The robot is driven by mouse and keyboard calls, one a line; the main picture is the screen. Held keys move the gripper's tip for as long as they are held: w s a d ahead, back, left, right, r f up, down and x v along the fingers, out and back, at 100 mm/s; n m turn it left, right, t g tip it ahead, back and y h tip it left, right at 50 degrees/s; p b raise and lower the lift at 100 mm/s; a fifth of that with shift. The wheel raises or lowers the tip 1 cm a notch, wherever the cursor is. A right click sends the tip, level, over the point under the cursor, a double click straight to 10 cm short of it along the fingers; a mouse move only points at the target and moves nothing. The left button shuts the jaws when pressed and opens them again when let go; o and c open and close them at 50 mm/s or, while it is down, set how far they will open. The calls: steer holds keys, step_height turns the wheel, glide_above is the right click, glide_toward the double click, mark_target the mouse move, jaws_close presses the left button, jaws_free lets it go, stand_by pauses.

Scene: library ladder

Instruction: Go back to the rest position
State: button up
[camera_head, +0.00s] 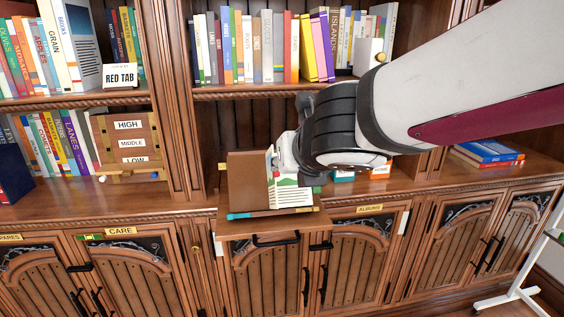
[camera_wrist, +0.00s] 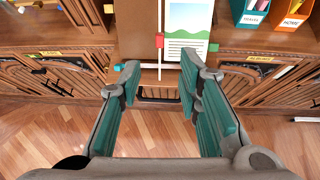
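My gripper (camera_wrist: 157,80) is open in the wrist view, its two teal-padded fingers spread apart with nothing between them but the view of the shelf edge and floor. In the head view my gripper (camera_head: 300,165) is beside an upright brown book or folder (camera_head: 247,182) with a picture page (camera_head: 292,197); its fingers are largely hidden there. The page (camera_wrist: 188,45) shows just beyond the fingertips in the wrist view, with a red tab (camera_wrist: 159,41) at its edge. I cannot tell whether a finger touches it.
The book stands on a small pull-out board (camera_head: 270,227) jutting from the cabinet. Filled bookshelves (camera_head: 245,50) rise behind. A board labelled high, middle and low (camera_head: 130,145) stands left. Blue books (camera_head: 487,152) lie right. A white-footed stand (camera_head: 515,295) is at lower right. Open wooden floor (camera_wrist: 155,135) lies in front.

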steer(key=s+d+r+m+g+h+p, duration=0.1)
steer(key=s+d+r+m+h+p, duration=0.15)
steer(key=s+d+m, duration=0.5)
steer(key=s+d+r+m+g+h+p, duration=0.1)
steer(key=s+d+m+g+h+p, duration=0.2)
steer(key=d+m, duration=0.8)
steer(key=s+a+m+g+y+p, duration=0.2)
steer(key=s+m+g+y+p, duration=0.1)
steer(key=s+m, duration=1.5)
steer(key=shift+s+f+m+p, duration=0.3)
steer(key=shift+f+m+p, duration=0.1)
steer(key=shift+m, duration=0.35)
steer(key=shift+c, duration=0.3)
